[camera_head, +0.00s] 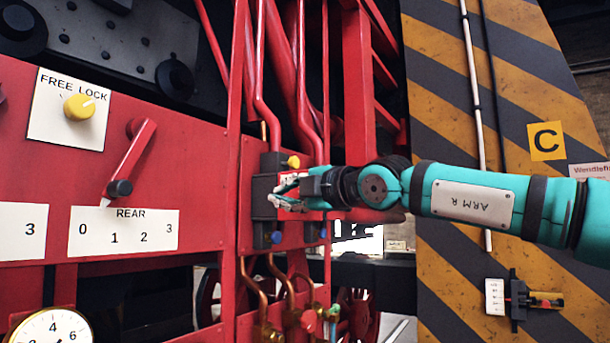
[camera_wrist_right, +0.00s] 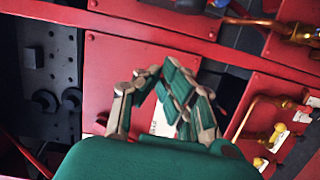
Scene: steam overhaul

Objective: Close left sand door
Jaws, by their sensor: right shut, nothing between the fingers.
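No part clearly marked as the left sand door can be made out. My right gripper (camera_head: 284,191) is shut and empty, in front of a dark block (camera_head: 264,198) with yellow and blue knobs on the red machine side. Whether the fingers touch the block cannot be told. In the right wrist view the gripper's closed fingers (camera_wrist_right: 160,76) lie over a flat red panel (camera_wrist_right: 108,62) with bolts near its edges. A white label (camera_wrist_right: 162,122) on this panel is partly hidden by the fingers. My left gripper is not in view.
Left are a yellow FREE/LOCK knob (camera_head: 79,107), a red REAR lever (camera_head: 132,160) and a gauge (camera_head: 50,330). Red pipes (camera_head: 302,85) rise above the block and copper pipes (camera_head: 283,283) run below. A striped yellow-black wall (camera_head: 455,270) stands right, behind my right arm.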

